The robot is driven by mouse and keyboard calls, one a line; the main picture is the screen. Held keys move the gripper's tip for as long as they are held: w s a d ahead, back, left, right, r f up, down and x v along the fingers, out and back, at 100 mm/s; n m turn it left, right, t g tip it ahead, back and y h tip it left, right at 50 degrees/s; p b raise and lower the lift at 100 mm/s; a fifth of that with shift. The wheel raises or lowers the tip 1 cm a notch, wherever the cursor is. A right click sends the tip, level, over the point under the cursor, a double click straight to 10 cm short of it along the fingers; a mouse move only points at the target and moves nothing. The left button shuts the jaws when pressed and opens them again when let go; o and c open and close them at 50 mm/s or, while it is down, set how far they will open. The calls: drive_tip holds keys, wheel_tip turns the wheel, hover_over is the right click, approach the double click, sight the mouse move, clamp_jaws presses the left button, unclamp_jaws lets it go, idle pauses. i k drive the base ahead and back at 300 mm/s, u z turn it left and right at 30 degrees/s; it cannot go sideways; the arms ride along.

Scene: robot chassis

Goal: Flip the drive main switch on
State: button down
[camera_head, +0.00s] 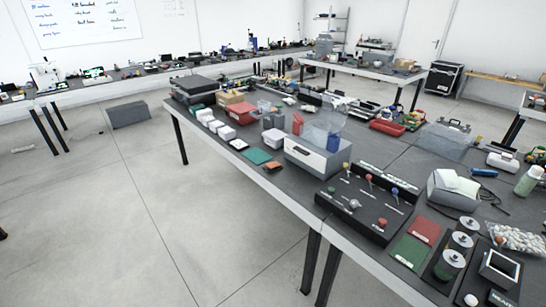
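No part labelled clearly enough to read as the drive main switch shows in the head view. A black panel (340,200) on the near table carries several small levers or knobs with coloured ball tops, among them a red ball (382,223), a blue ball (395,191) and a silver knob (354,204). Their labels are too small to read, and I cannot tell whether any of them is the switch or which way it is set. My gripper is not in view.
A long dark table (290,187) runs from the middle to the lower right, crowded with boxes, a white drawer unit (306,160), red and green plates and round metal parts. A grey block (128,115) lies on the floor. The floor (120,220) at left is mostly clear.

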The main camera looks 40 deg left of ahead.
sight(345, 165)
drive_tip(key=u, duration=1.3)
drive_tip(key=i, duration=1.15)
drive_tip(key=u, duration=1.05)
drive_tip(key=i, duration=0.25)
drive_tip(key=u, duration=0.05)
